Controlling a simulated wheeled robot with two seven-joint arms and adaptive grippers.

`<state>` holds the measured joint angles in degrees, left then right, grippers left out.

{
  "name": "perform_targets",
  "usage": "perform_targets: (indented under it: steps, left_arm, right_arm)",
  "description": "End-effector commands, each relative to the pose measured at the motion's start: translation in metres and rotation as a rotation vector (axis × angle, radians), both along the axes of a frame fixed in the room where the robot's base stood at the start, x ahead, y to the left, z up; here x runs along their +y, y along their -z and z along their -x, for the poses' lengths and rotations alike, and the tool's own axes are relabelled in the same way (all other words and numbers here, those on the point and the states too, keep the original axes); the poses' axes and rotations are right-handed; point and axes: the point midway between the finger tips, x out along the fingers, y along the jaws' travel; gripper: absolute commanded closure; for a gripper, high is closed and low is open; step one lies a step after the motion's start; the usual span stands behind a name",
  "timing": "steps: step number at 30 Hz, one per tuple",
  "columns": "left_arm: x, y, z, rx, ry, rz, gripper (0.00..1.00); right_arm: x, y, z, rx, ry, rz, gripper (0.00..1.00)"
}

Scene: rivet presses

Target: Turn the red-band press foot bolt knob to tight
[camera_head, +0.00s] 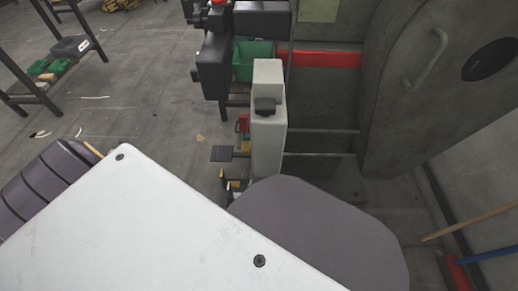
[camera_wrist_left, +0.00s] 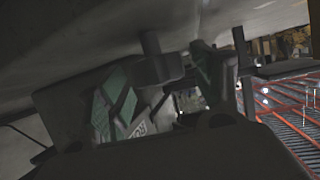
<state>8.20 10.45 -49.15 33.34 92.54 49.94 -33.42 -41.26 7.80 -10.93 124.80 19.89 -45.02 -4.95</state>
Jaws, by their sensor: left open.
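The red-band press (camera_head: 318,58) stands upright at the upper right of the head view, a grey-green body with a red stripe. Its foot bolt knob does not show there. In the left wrist view a dark stem with a wider round end, seemingly the foot bolt knob (camera_wrist_left: 163,69), hangs below a grey underside. My left gripper (camera_wrist_left: 162,88) is open, with green-padded fingers on either side of this part in the picture. Whether they touch it, I cannot tell. Dark shadow hides detail. My right gripper does not show.
A green bin (camera_head: 253,60) and a black pedal (camera_head: 222,153) are by the press. A second dark post (camera_wrist_left: 239,45) stands right in the wrist view. A rack (camera_head: 52,60) is at the upper left. Concrete floor (camera_head: 140,100) between is mostly clear.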

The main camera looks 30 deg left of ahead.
Motion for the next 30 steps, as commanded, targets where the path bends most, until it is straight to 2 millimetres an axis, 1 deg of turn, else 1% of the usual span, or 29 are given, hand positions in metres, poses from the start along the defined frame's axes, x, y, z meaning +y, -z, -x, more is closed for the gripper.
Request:
perform_targets:
  steps: [5,17,27,28,30]
  left_arm:
    - [-0.0009,0.004,-0.0021,0.0,-0.001,0.0,0.34]
    - [-0.0011,0.004,-0.003,0.0,-0.001,0.0,0.34]
    - [-0.0011,0.004,-0.003,0.0,-0.001,0.0,0.77]
    - [-0.0011,0.004,-0.003,0.0,-0.001,0.0,0.8]
    - [-0.0011,0.004,-0.003,0.0,-0.001,0.0,0.8]
  right_arm:
    - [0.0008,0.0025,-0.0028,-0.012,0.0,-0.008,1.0]
    - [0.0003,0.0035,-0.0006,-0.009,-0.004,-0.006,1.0]
    - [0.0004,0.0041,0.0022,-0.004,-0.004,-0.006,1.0]
    - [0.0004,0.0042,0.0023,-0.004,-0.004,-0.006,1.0]
    - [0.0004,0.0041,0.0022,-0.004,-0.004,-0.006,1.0]
